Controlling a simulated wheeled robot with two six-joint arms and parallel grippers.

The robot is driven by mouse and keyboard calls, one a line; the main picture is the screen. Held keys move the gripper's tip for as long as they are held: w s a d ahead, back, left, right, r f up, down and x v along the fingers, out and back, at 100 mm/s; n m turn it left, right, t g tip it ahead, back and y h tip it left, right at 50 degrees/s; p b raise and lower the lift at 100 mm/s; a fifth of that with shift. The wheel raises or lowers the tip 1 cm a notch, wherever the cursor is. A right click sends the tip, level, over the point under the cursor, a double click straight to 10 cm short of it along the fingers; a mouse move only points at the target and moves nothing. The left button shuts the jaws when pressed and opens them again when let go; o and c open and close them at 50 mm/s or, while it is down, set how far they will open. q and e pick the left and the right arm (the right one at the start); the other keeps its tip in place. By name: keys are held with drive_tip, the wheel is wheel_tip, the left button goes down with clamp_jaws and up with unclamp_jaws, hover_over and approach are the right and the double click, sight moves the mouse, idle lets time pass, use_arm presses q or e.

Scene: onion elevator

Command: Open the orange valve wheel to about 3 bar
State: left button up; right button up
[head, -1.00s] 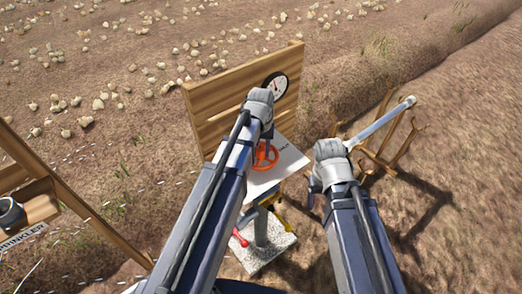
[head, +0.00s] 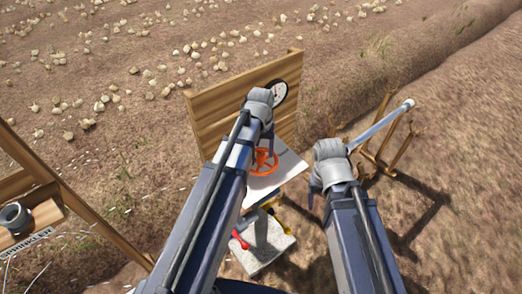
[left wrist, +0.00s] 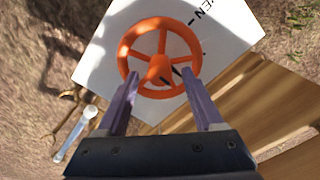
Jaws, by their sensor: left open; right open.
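The orange valve wheel (head: 262,163) lies on a white plate (head: 285,170) in front of a wooden board, and it shows whole in the left wrist view (left wrist: 160,57). My left gripper (left wrist: 160,74) is open, its two fingers over the near part of the wheel, one on each side of the hub. I cannot tell whether they touch it. In the head view my left gripper (head: 267,136) hides part of the wheel. The round pressure gauge (head: 280,92) on the board is partly covered by my left wrist; its reading cannot be made out. My right gripper (head: 312,198) is open, right of the plate.
The wooden board (head: 225,112) stands behind the wheel. A wooden rack (head: 383,165) with a pale rod (head: 380,127) stands at the right. Red and yellow handles sit below the plate near a stone base (head: 262,243). A wooden frame with a sprinkler sign (head: 27,243) is at left.

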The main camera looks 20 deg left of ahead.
sight(261, 153)
use_arm(q)
wheel_tip(261, 153, up, 5)
drive_tip(key=p, duration=0.3)
drive_tip(key=shift+f+p, duration=0.1)
drive_tip(key=shift+p, duration=0.25)
drive_tip(key=shift+f, duration=0.1)
drive_tip(key=s+d+m+y, duration=0.1)
drive_tip(key=s+d+m, duration=0.4)
drive_tip(key=s+d, duration=0.5)
drive_tip(key=s, duration=0.4)
drive_tip(key=shift+s+d, duration=0.2)
drive_tip(key=shift+s, duration=0.05)
idle(3.0)
